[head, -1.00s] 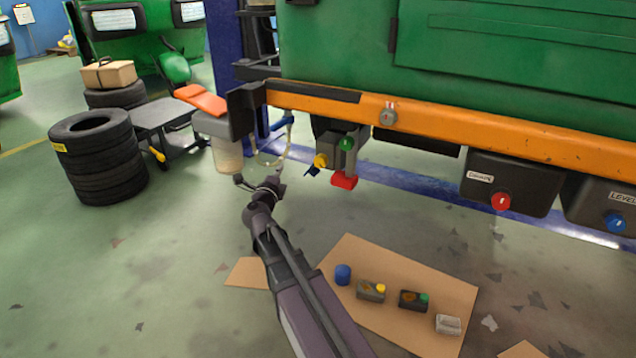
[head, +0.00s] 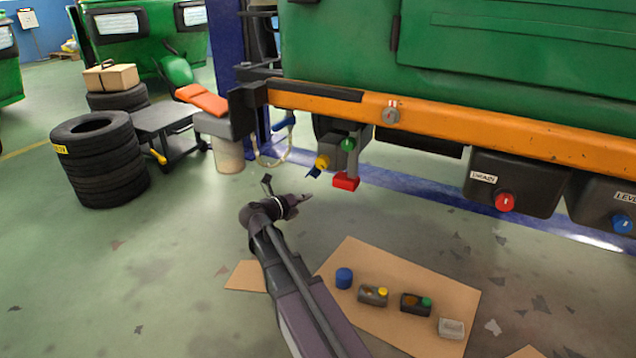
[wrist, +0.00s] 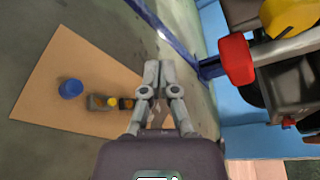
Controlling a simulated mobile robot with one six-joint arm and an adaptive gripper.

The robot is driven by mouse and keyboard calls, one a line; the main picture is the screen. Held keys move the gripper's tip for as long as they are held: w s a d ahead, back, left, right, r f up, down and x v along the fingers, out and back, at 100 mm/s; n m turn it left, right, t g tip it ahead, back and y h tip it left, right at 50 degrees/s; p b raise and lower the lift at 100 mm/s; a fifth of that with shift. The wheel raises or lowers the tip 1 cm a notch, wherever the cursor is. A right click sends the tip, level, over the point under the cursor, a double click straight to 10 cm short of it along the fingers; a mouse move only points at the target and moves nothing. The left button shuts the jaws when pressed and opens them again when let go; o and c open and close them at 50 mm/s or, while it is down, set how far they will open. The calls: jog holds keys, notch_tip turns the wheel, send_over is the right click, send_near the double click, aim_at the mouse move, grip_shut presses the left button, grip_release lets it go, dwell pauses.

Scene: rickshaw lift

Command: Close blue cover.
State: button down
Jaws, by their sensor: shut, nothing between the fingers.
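A small dark blue flap (head: 314,171) hangs tilted beside a yellow cap (head: 322,161) on the dark box under the orange beam; I take it to be the blue cover. The yellow cap looms at the top right of the wrist view (wrist: 292,16), where I cannot make out the flap. My gripper (head: 306,198) is below the flap, apart from it, and points right. In the wrist view my gripper (wrist: 158,68) has its fingers together, with nothing between them.
A red block (head: 345,181) hangs right of the flap and also shows in the wrist view (wrist: 236,58). A green knob (head: 347,144) sits above it. Cardboard (head: 400,275) on the floor bears a blue cylinder (head: 343,278) and several small containers. Stacked tires (head: 100,165) stand left.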

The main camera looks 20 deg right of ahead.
jog(key=shift+d, duration=0.1)
jog(key=b+x, duration=0.2)
jog(key=x, duration=0.8)
jog(key=shift+w+a+r+p, duration=1.1)
jog(key=shift+w+r+p, duration=0.1)
jog(key=shift+w, duration=0.1)
jog(key=shift+d+m, duration=0.25)
jog(key=shift+m, duration=0.05)
